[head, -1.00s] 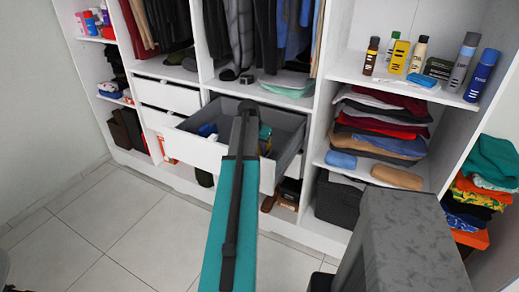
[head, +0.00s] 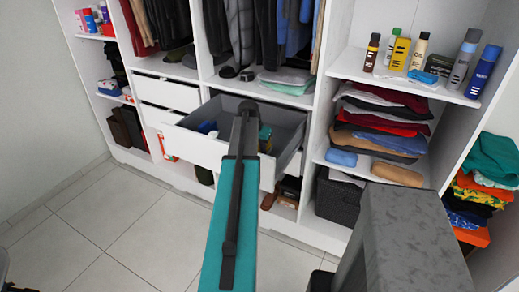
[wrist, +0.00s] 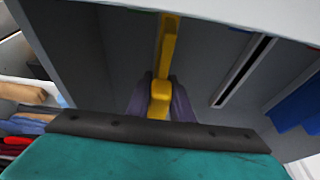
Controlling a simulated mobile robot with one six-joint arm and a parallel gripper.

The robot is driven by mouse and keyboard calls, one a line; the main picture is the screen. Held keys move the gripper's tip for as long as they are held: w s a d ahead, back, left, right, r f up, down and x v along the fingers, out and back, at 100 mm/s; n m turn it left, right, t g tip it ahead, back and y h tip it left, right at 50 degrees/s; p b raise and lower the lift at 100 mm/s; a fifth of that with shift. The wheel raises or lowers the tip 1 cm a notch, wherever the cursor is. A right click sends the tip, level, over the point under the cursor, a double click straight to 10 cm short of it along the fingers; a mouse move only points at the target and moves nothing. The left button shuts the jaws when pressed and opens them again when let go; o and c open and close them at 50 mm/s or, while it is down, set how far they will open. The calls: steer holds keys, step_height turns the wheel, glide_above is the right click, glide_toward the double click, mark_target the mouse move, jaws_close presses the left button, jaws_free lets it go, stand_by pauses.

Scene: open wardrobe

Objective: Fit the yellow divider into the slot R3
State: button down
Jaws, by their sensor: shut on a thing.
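The yellow divider (wrist: 167,50) is in my gripper (wrist: 160,92) in the wrist view. The grey-purple fingers are shut on its near end, and its bar runs away from me towards a pale edge at the top. The grey open drawer (head: 291,127) is in the middle of the head view, with my arm reaching over it. There my arm hides my gripper and the divider. A dark narrow slot (wrist: 243,72) with pale edges lies right of the divider in the wrist view, apart from it. I cannot read any slot label, so I cannot tell which is R3.
Blue and green items (head: 207,128) lie in the drawer. Hanging clothes (head: 240,35) are above it. Folded clothes (head: 383,120) and several bottles (head: 395,50) stand on shelves to the right. The tiled floor (head: 110,225) at the left is clear.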

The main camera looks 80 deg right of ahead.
steer(key=shift+f, duration=0.3)
steer(key=c, duration=1.5)
jaws_free()
steer(key=shift+r, duration=0.15)
steer(key=shift+b+v, duration=1.55)
steer(key=shift+v, duration=5.3)
